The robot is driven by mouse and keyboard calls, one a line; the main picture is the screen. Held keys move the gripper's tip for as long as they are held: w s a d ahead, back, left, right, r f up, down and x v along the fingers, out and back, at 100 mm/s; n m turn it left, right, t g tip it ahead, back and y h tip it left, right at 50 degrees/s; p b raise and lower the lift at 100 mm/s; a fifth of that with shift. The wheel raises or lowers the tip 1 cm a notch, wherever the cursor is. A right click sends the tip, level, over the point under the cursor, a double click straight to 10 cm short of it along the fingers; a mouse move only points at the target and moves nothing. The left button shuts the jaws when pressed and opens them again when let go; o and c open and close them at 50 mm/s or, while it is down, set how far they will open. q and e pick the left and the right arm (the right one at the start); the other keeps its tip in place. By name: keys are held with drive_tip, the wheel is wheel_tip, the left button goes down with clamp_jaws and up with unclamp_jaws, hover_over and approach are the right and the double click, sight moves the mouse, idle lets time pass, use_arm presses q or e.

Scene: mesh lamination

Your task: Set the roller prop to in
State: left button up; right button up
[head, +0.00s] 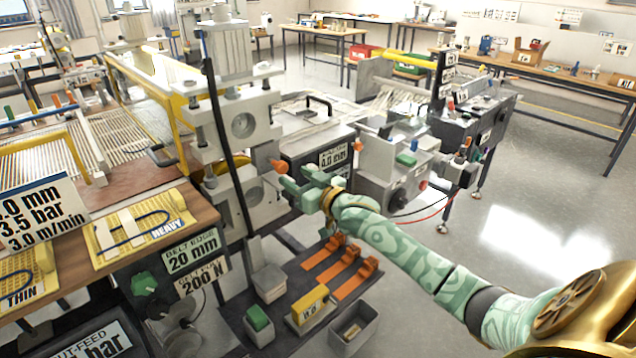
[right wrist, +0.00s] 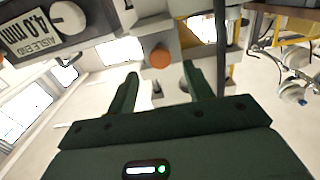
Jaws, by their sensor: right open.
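An orange round knob (head: 279,166) sticks out from the grey roller stand (head: 243,125) in the middle of the head view; it looks like the roller prop's handle, though no label on it can be read. In the right wrist view the orange knob (right wrist: 160,58) shows just beyond and between the fingertips. My right gripper (head: 292,177), pale green, is open and empty, close to the knob and pointing at it. In the right wrist view the two dark green fingers of the gripper (right wrist: 160,74) are spread apart, with no clear contact. My left gripper is not in view.
A grey box with a "4.0 mm" label (head: 333,157) stands right behind the gripper and shows upside down in the wrist view (right wrist: 30,30). Below lie a dark shelf with orange clamps (head: 357,278) and small bins (head: 349,330).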

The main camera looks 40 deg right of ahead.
drive_tip(key=s+p, duration=0.1)
drive_tip(key=s, duration=0.6)
drive_tip(key=shift+d, duration=0.3)
drive_tip(key=s+d+f+n+g+h, duration=0.1)
drive_tip(key=s+d+f+g+h, duration=0.15)
drive_tip(key=f, duration=0.95)
drive_tip(key=s+d+f+g+h, duration=0.1)
drive_tip(key=s+d+f+g, duration=0.25)
drive_tip(key=f, duration=0.95)
drive_tip(key=s+a+f+g, duration=0.3)
drive_tip(key=s+f, duration=0.7)
drive_tip(key=f, duration=0.2)
drive_tip(key=s+a+f+n+g, duration=0.1)
drive_tip(key=s+a+f+g, duration=0.15)
drive_tip(key=s+f, duration=0.5)
drive_tip(key=s+a+f+n+g, duration=0.15)
drive_tip(key=s+a+f, duration=0.3)
drive_tip(key=s, duration=0.65)
drive_tip(key=s+a+f+g+y, duration=0.1)
drive_tip(key=s+a+f+g, duration=0.1)
drive_tip(key=s+a, duration=0.3)
drive_tip(key=s+a+f+g+y, duration=0.1)
drive_tip(key=s+a, duration=0.4)
drive_tip(key=s, duration=0.8)
drive_tip(key=shift+s+f+g, duration=0.4)
drive_tip(key=shift+f+g, duration=0.3)
